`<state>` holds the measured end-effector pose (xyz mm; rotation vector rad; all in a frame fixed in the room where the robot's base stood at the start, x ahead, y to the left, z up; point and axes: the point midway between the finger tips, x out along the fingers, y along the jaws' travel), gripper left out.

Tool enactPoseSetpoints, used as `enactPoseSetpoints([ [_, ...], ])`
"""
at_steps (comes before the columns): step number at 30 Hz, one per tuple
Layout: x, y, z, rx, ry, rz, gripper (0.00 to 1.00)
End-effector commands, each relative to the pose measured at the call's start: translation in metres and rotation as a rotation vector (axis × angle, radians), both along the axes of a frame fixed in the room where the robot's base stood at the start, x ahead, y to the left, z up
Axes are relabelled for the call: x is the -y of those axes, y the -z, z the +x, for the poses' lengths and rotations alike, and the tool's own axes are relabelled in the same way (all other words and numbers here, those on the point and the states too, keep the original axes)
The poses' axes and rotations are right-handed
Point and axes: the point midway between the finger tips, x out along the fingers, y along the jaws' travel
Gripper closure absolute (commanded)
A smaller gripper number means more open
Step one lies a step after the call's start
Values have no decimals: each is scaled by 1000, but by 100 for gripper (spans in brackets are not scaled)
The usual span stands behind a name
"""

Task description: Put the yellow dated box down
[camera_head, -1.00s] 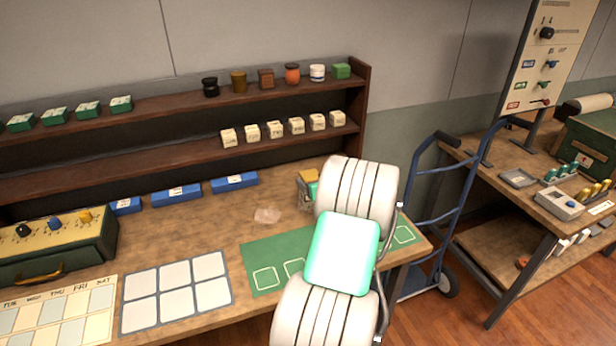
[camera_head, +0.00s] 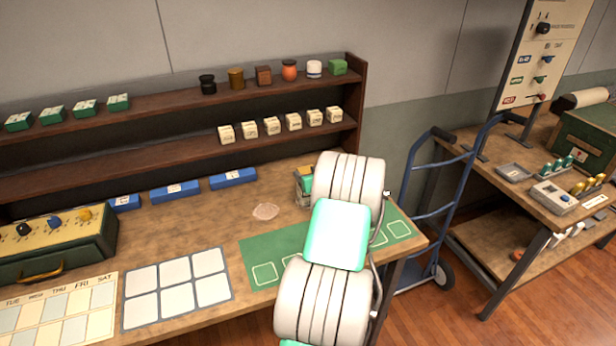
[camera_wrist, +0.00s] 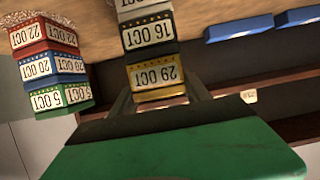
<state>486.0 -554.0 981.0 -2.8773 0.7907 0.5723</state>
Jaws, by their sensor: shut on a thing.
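The yellow dated box (camera_wrist: 158,94), marked 29 OCT, is between the fingers of my gripper (camera_wrist: 160,98) in the wrist view, which is upside down. My gripper is shut on it. The yellow box lines up on top of a black box (camera_wrist: 150,73) marked 16 OCT; they look touching or nearly so. A white box (camera_wrist: 147,35) marked OCT is under the black one. Beside them stands a stack of green (camera_wrist: 68,98), blue (camera_wrist: 52,68) and red (camera_wrist: 44,36) dated boxes. In the head view my arm hides the gripper and much of the stacks.
A green mat (camera_head: 262,252) with outlined squares lies on the wooden bench (camera_head: 205,222). Blue trays (camera_head: 175,191) line the bench's back, under a shelf (camera_head: 185,150) with cream blocks (camera_head: 272,126). A pinkish round item (camera_head: 265,211) lies left of the stacks. A blue hand truck (camera_head: 435,200) stands right.

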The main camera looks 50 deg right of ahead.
Motion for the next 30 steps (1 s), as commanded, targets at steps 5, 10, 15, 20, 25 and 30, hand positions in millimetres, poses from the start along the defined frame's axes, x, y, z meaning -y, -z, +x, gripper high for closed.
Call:
enactPoseSetpoints([
  [5,0,0,0,0,0,0,77],
  [10,0,0,0,1,0,-1,89],
  [15,0,-1,0,1,0,-1,96],
  [20,0,-6,0,1,-1,-3,96],
  [25,-1,-36,-4,3,1,-6,96],
  [30,-21,-83,-40,3,4,-9,96],
])
